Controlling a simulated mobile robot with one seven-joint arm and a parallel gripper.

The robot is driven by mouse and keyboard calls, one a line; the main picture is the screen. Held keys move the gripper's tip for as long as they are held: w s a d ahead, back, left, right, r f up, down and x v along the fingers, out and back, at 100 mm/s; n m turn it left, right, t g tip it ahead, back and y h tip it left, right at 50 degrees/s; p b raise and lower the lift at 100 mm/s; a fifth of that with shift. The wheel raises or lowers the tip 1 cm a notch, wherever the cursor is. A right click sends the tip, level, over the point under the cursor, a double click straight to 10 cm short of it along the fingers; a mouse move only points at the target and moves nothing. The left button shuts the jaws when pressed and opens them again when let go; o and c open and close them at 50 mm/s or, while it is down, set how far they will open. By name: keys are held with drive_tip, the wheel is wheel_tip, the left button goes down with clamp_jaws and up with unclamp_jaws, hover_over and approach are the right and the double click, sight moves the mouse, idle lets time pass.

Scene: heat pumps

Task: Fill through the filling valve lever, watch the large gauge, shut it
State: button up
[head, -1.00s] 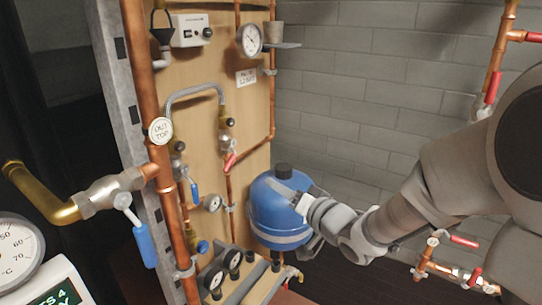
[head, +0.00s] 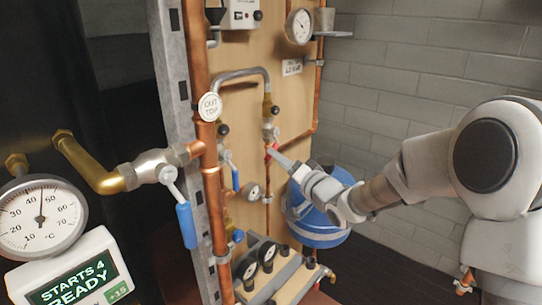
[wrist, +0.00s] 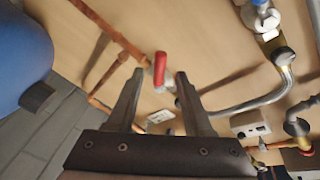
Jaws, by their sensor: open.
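A red valve lever (head: 273,149) sits on the copper pipe of the wooden board, below a brass and steel valve body (head: 270,118) joined to a grey braided hose. I take it for the filling valve lever. My gripper (head: 272,153) is at it, partly hiding it. In the wrist view the red lever (wrist: 160,68) shows between the tips of my open gripper (wrist: 161,76); I cannot tell whether they touch it. A round white gauge (head: 299,27) is at the board's upper right, its reading too small to tell.
A blue tank (head: 325,233) stands behind and below my gripper. A blue-handled valve (head: 186,222) sticks out at left. A display (head: 70,283) reads "STARTS 4 READY".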

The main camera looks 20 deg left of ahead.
drive_tip(key=shift+x, duration=2.45)
clamp_jaws()
